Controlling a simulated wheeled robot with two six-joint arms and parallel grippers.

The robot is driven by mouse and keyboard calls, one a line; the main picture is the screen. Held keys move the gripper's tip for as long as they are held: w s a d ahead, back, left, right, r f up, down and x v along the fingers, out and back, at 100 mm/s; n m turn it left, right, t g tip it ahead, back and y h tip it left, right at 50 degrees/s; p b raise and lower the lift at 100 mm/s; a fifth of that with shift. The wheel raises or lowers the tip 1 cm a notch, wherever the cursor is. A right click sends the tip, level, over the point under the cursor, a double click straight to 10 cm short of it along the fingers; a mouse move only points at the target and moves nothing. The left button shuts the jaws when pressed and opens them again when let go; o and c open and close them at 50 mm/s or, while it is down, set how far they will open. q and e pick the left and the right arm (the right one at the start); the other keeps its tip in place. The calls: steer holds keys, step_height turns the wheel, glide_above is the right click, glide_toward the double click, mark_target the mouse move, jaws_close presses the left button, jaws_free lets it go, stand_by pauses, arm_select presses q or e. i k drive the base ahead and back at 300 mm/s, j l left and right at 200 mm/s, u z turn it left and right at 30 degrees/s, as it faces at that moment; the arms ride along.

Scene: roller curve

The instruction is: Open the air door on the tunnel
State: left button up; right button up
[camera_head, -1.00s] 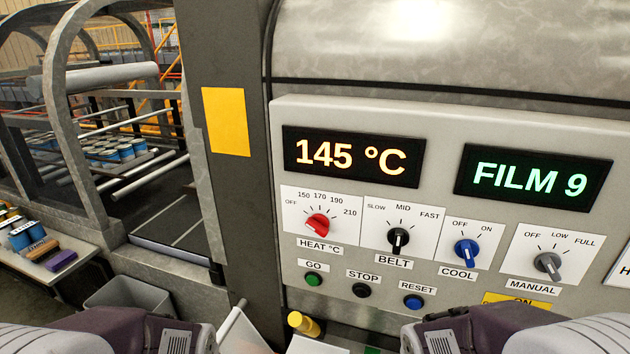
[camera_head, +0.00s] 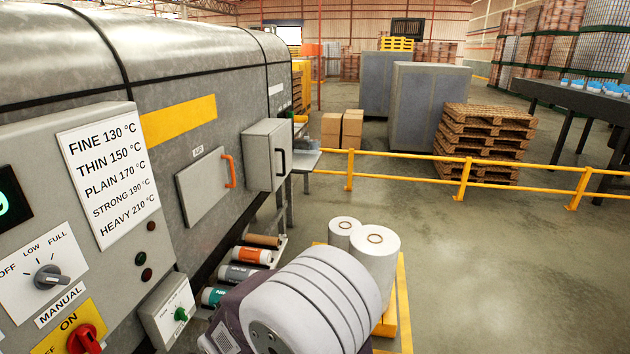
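The air door (camera_head: 203,190) is a grey square panel on the tunnel's side (camera_head: 185,75), left of the middle of the head view. A small label reading AIR sits above it. Its orange handle (camera_head: 231,171) is upright at the door's right edge. The door looks shut, flat against the tunnel wall. Part of my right arm, white and purple, shows at the bottom middle, in front of the tunnel. Neither of my grippers is in view, and nothing touches the door.
A grey box with a dark handle (camera_head: 268,155) juts out right of the door. Labelled rolls (camera_head: 240,273) lie on a rack below. White film rolls (camera_head: 375,258) stand on a yellow pallet. A yellow railing (camera_head: 410,170) crosses behind. The floor (camera_head: 500,270) at right is clear.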

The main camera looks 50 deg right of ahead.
mark_target(202, 184)
steer(key=z, duration=1)
